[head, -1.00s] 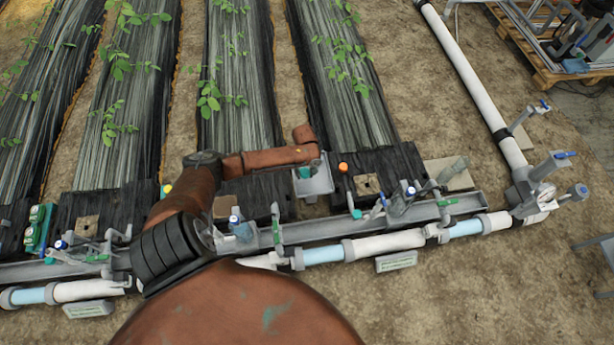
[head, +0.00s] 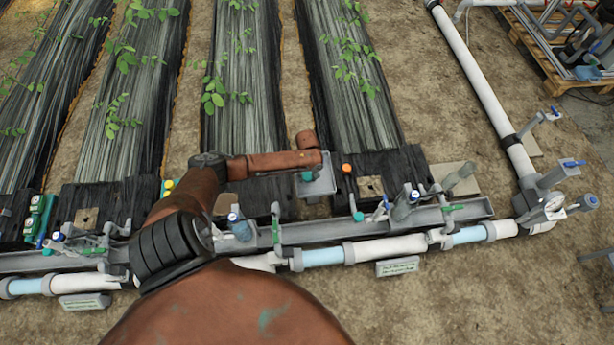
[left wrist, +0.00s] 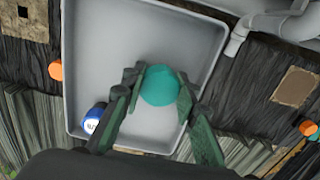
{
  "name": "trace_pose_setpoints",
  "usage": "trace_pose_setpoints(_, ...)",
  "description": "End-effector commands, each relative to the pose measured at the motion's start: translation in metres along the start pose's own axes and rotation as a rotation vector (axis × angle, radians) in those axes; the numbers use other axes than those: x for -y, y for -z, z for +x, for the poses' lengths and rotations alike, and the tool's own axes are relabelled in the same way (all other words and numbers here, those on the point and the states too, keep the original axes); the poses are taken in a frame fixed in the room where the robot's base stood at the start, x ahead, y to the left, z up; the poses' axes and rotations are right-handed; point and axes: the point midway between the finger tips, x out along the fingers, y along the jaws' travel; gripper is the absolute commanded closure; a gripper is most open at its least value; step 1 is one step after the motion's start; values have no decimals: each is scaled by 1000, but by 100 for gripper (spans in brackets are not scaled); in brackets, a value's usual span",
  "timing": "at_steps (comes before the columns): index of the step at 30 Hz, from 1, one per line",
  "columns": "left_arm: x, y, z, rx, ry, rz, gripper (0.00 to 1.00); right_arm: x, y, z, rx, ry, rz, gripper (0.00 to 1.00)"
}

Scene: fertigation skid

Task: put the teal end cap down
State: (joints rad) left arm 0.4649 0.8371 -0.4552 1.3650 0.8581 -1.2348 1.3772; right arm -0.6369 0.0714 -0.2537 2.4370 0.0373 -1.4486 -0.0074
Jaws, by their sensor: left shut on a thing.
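The teal end cap (left wrist: 160,85) shows in the left wrist view as a rounded teal piece between my left fingertips. My left gripper (left wrist: 158,90) is shut on it. The grey tray (left wrist: 95,15) lies behind and below the cap in that view; I cannot tell whether the cap touches its floor. In the head view the tray (head: 327,187) stands beyond the grey rail, and my left gripper (head: 308,175) is over it, small and partly hidden by my wrist. My right gripper is not in view.
A blue-capped piece (left wrist: 93,118) is at the tray's near left corner in the wrist view. An orange knob (head: 346,168) is just right of the tray. A grey rail (head: 375,222) with several valves and white pipes runs in front. Most of the tray floor is clear.

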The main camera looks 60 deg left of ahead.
Motion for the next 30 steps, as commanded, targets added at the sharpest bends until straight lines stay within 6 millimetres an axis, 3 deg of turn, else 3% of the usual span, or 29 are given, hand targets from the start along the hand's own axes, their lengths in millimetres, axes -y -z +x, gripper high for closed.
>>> trace_pose_setpoints(2, 1, -1, 4, 1, 0, -1, 96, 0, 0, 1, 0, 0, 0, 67)
trace_pose_setpoints(3, 1, -1, 5, 1, 0, -1, 72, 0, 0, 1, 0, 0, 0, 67)
trace_pose_setpoints(10, 2, -2, 6, 2, 2, -1, 56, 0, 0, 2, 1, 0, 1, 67)
trace_pose_setpoints(24, 3, -2, 4, 3, 3, -1, 55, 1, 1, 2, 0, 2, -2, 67)
trace_pose_setpoints(28, 2, 0, -10, 0, 1, 0, 55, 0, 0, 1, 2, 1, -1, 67)
trace_pose_setpoints(30, 0, -1, -28, 1, -4, -1, 55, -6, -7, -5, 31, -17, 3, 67)
